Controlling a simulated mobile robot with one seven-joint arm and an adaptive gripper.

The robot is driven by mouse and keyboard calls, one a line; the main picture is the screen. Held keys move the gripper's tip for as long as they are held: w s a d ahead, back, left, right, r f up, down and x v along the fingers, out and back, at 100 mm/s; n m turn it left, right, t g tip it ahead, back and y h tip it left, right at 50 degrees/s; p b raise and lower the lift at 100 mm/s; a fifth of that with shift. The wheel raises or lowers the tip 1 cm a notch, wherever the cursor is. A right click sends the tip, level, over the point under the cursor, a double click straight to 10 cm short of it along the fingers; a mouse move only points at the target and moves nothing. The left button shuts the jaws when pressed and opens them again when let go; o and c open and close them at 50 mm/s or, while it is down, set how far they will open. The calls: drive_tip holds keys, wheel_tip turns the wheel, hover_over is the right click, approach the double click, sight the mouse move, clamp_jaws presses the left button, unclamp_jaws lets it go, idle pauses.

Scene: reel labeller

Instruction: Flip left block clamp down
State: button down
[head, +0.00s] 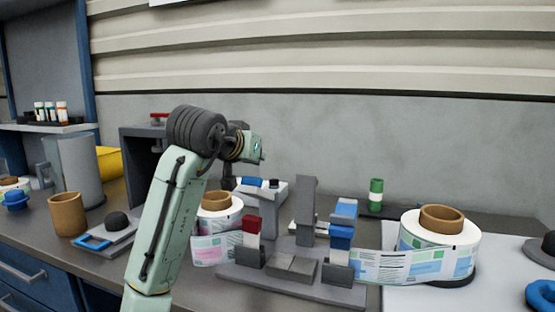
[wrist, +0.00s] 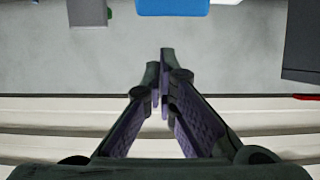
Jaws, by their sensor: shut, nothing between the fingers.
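The labelling fixture (head: 290,285) stands on the bench in the head view. Its left block (head: 250,259) carries an upright red-faced piece (head: 250,225), which looks like the left clamp standing up. The right block (head: 339,272) carries a similar blue-faced piece (head: 341,236). My gripper (wrist: 160,65) is shut and empty in the wrist view, with the grey wall behind its fingers. In the head view my wrist is raised above and behind the left block, apart from it, and the fingers are not clearly seen. The clamp's hinge is too small to make out.
Label reels stand left (head: 216,203) and right (head: 440,220) of the fixture, with label strip by the blocks. A tall grey post (head: 306,205) rises behind. A dark box (head: 140,150), a brown cup (head: 67,213) and a green bottle (head: 376,193) stand around.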

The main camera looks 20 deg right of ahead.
sight(250, 194)
drive_tip(key=s+a+f+t+h+b, duration=0.1)
drive_tip(key=f+b, duration=0.1)
drive_tip(key=b, duration=0.1)
drive_tip(key=s+a+f+t+h+b, duration=0.1)
drive_tip(key=f+t+b, duration=0.1)
drive_tip(key=b, duration=0.1)
drive_tip(key=s+f+t+h+b, duration=0.1)
drive_tip(key=f+b, duration=0.1)
drive_tip(key=b, duration=0.1)
drive_tip(key=shift+s+a+t+b, duration=0.3)
drive_tip(key=shift+s+a+b, duration=0.05)
drive_tip(key=shift+s+a, duration=0.05)
drive_tip(key=shift+s+a+f+t+h+b, duration=0.35)
drive_tip(key=shift+s+f+t+h+b, duration=0.2)
drive_tip(key=shift+f+t+b, duration=0.45)
drive_tip(key=shift+s+a+f+b, duration=0.15)
drive_tip(key=shift+s+b, duration=0.05)
drive_tip(key=shift+b, duration=0.45)
drive_tip(key=shift+f+g, duration=0.1)
drive_tip(key=shift+g, duration=0.2)
drive_tip(key=shift+f, duration=0.15)
wheel_tip(250, 194, up, 5)
drive_tip(key=p, duration=0.4)
drive_tip(key=f+b+v, duration=0.1)
drive_tip(key=v, duration=0.9)
drive_tip(key=shift+b, duration=0.3)
